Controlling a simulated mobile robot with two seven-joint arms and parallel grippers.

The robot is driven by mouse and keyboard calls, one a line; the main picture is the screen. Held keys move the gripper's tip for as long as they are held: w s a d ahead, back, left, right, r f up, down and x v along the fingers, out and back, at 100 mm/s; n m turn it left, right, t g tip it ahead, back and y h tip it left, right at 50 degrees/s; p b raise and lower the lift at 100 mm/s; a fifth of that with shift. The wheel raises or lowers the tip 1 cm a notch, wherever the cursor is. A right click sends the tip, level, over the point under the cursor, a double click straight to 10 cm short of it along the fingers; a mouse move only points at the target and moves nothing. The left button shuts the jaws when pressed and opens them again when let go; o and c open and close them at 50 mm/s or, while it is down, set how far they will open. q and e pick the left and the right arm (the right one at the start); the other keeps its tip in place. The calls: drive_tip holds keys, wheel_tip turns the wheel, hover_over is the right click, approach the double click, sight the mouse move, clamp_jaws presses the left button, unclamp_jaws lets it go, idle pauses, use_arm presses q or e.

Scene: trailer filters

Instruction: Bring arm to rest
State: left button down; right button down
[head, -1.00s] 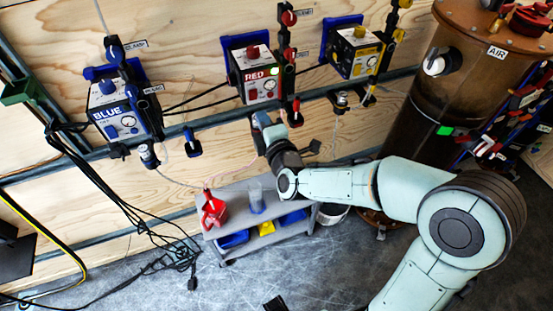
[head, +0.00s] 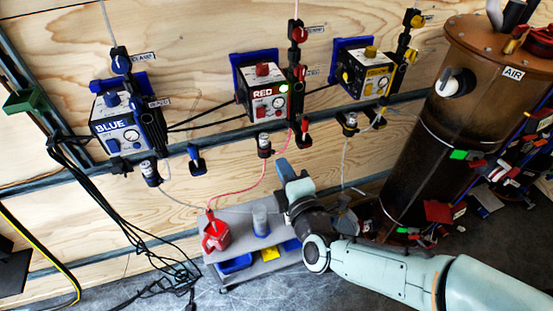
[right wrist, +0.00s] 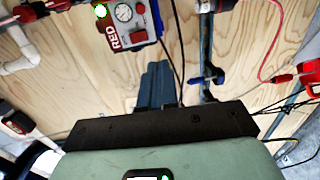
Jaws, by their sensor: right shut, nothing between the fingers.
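My right arm reaches in from the lower right of the head view. Its gripper (head: 282,168) is in front of the plywood wall, below the red box (head: 263,90) and above the grey cart (head: 275,264). In the right wrist view its blue-grey fingers (right wrist: 157,84) are together with nothing between them, and bare plywood shows around them. The red box also shows at the top of that view (right wrist: 125,22). My left gripper is not in view.
The blue box (head: 115,122) and yellow box (head: 368,76) hang on the wall. The brown air tank (head: 440,130) is at right. Black cables (head: 120,220) hang at left.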

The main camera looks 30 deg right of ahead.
drive_tip(key=a+f+m+g+y+p, duration=0.2)
drive_tip(key=f+m+g, duration=0.2)
drive_tip(key=f, duration=0.8)
drive_tip(key=a+f+m+g+y+p, duration=0.25)
drive_tip(key=f+m+g, duration=0.2)
drive_tip(key=f, duration=0.85)
drive_tip(key=s+a+f+m+g+y+p, duration=0.1)
drive_tip(key=s+a+f+m+g, duration=0.3)
drive_tip(key=s+f, duration=0.4)
drive_tip(key=s+a+f+m+g+y+p, duration=0.2)
drive_tip(key=s+f+m, duration=0.5)
drive_tip(key=s, duration=0.6)
drive_tip(key=a+f+g+p, duration=0.1)
drive_tip(key=a+f+g, duration=0.1)
drive_tip(key=g, duration=0.1)
drive_tip(key=shift+a, duration=0.1)
